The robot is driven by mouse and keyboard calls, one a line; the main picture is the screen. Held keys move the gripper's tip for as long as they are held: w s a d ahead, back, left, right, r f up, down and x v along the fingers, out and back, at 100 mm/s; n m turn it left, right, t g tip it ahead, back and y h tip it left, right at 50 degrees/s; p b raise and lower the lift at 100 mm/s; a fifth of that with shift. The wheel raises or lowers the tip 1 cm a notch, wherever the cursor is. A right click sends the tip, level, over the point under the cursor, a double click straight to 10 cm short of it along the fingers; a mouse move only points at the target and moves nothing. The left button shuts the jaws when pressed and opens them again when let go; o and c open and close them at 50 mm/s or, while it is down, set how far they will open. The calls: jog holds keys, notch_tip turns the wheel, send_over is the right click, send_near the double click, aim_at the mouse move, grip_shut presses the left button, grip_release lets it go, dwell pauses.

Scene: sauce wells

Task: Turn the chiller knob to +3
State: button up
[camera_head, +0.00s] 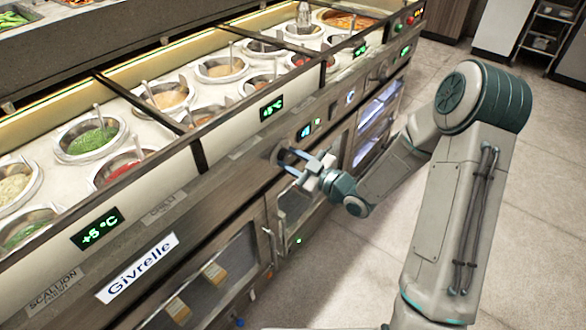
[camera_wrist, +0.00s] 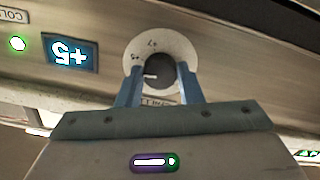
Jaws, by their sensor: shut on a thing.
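The chiller knob (camera_wrist: 160,72) is a dark round knob on a pale dial plate with small numbers, on the metal front panel. A white mark on it points left in the wrist view. My gripper (camera_wrist: 160,88) is shut on the knob, one blue finger on each side. In the head view my gripper (camera_head: 290,158) reaches the panel from the right, and its fingers largely hide the knob. A blue display (camera_wrist: 71,53) beside the knob reads +5, upside down in the wrist view. That small display (camera_head: 305,131) also shows above my gripper in the head view.
Sauce wells (camera_head: 90,140) with ladles fill the counter top. Green displays (camera_head: 97,229) sit along its front edge. Below the panel are glass doors with a handle (camera_head: 271,247). A Givrelle label (camera_head: 137,267) is at lower left.

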jog(key=n+b, duration=0.4)
jog(key=b, duration=0.1)
jog(key=shift+f, duration=0.3)
jog(key=shift+r+n+b, duration=0.15)
jog(key=shift+n+b, duration=0.75)
jog(key=shift+b, duration=0.35)
jog(key=shift+r, duration=0.1)
jog(key=o, duration=1)
jog(key=shift+s+d+r, duration=0.1)
jog(key=shift+s+d, duration=0.2)
jog(key=shift+d, duration=0.1)
jog(key=p+v, duration=0.2)
jog(key=v, duration=1.1)
jog(key=shift+a, duration=0.1)
